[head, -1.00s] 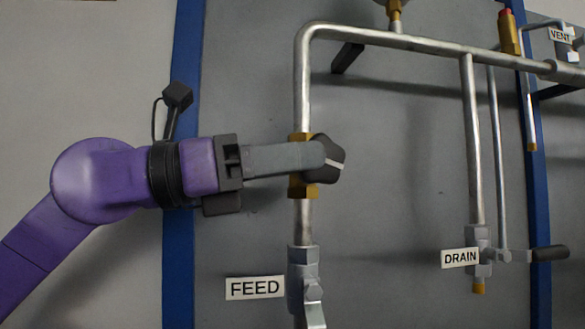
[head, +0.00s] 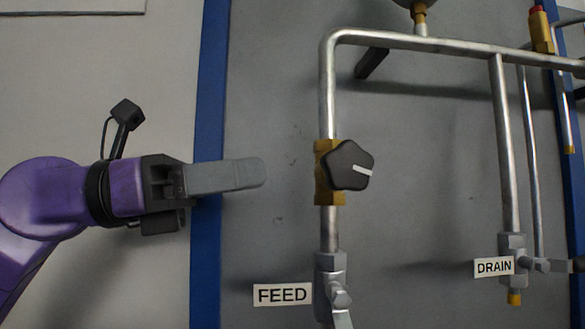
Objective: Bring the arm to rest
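My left gripper (head: 258,172) is in the left half of the head view, pointing right. Its finger is seen side-on, one finger covering the other, so its opening cannot be judged. It is clear of the black knob (head: 345,166), with a gap of bare panel between them. The knob sits on a brass valve body (head: 329,199) on the feed pipe, its white mark pointing right and slightly down. My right gripper is not in view.
A grey panel (head: 430,170) with a blue upright (head: 207,110) stands behind the gripper. The FEED label (head: 282,294) is beside a lower valve (head: 331,285). A pipe (head: 440,42) crosses the top, and a drain pipe with the DRAIN label (head: 494,267) is at right.

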